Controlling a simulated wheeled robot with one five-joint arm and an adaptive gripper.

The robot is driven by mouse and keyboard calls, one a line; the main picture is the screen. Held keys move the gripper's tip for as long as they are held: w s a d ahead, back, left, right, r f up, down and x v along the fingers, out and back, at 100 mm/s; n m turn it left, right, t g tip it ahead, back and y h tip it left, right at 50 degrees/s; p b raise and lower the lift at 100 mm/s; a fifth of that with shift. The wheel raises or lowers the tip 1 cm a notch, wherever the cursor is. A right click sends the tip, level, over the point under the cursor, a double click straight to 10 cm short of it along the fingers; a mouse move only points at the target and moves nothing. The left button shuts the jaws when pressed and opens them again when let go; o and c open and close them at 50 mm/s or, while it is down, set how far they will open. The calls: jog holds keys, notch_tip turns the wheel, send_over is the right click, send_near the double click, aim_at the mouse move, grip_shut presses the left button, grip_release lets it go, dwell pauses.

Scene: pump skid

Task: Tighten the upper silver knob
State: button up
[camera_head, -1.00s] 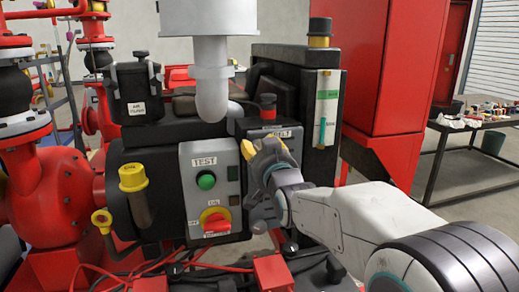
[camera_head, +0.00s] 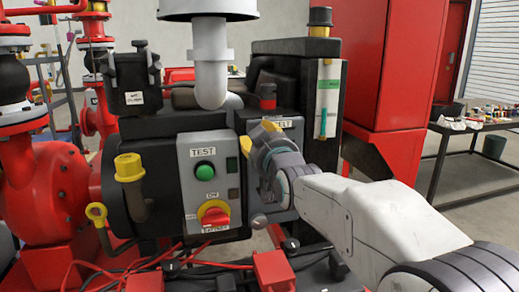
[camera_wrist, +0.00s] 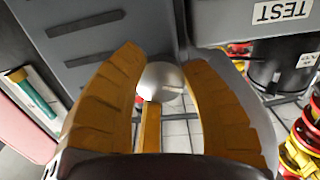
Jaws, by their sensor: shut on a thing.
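My gripper (camera_head: 262,137) is at the front of the grey panel on the pump skid, right of the TEST box. In the wrist view its yellow fingers (camera_wrist: 160,90) are closed on either side of a round silver knob (camera_wrist: 162,76), the upper one. My gripper hides this knob in the head view. A second, smaller silver knob (camera_head: 258,221) shows below my gripper, apart from it.
The TEST box (camera_head: 191,166) has a green button (camera_head: 204,171) and a red rotary switch (camera_head: 214,216) on a yellow base. A red-capped post (camera_head: 267,96) stands just above my gripper. Red cables (camera_head: 95,270) run along the bottom.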

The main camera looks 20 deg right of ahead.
jog(key=n+b, duration=0.3)
jog(key=n, duration=0.2)
jog(key=shift+r+n, duration=0.15)
jog(key=shift+n, duration=0.15)
jog(key=n+b, duration=0.3)
jog(key=n, duration=0.2)
jog(key=n+b, duration=0.1)
jog(key=n, duration=0.4)
jog(key=shift+n+b, duration=0.35)
jog(key=shift+n, duration=0.05)
jog(key=n+b, duration=0.1)
jog(key=n, duration=0.4)
jog(key=shift+n, duration=0.3)
jog(key=o, duration=1.2)
jog(key=shift+a+f, duration=0.1)
jog(key=shift+f, duration=0.1)
jog(key=s, duration=1.2)
